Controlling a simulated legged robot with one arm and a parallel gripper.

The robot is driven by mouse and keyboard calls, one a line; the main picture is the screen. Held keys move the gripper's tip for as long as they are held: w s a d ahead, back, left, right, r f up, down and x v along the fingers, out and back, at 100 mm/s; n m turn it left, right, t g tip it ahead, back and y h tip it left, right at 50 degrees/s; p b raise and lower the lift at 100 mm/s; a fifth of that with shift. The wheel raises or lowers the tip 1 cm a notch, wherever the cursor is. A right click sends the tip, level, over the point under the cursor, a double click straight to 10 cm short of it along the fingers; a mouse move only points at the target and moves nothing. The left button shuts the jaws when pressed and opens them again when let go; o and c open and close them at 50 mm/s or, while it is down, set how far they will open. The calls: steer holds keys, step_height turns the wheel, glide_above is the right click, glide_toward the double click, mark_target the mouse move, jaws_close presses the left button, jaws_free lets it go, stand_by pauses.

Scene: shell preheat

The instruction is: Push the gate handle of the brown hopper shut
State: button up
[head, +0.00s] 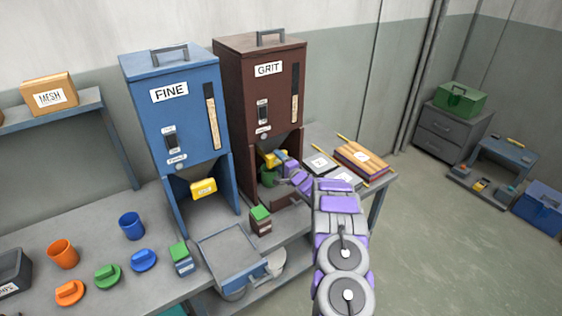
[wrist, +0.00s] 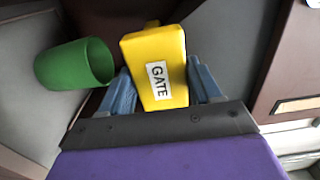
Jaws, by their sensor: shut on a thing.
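The brown hopper (head: 264,110), labelled GRIT, stands on the bench right of the blue one. Its yellow gate handle (head: 273,159) sits under the hopper body, partly hidden by my gripper (head: 283,162). In the wrist view the yellow gate handle (wrist: 155,62), labelled GATE, lies between the two blue fingers of my gripper (wrist: 159,86), which is shut on it. A green cup (wrist: 75,65) is left of the handle in the wrist view, apart from the fingers. In the head view the green cup (head: 268,177) stands below the handle inside the hopper's frame.
The blue FINE hopper (head: 178,120) with its own yellow handle (head: 203,189) stands to the left. A small green-topped box (head: 260,221) stands in front of the brown hopper. Cups and lids lie on the bench at left.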

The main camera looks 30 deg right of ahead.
steer(key=shift+a+f, duration=0.1)
steer(key=shift+f, duration=0.05)
steer(key=o, duration=1.2)
steer(key=shift+w+f, duration=0.1)
steer(key=shift+o, duration=1.1)
steer(key=shift+w, duration=0.15)
steer(key=shift+s+r, duration=0.2)
steer(key=shift+s, duration=0.35)
steer(key=s+d+p, duration=0.1)
steer(key=s+p, duration=0.1)
steer(key=s, duration=1.4)
steer(key=shift+s+f+p, duration=0.2)
steer(key=shift+p, duration=0.2)
steer(key=shift+w, duration=0.1)
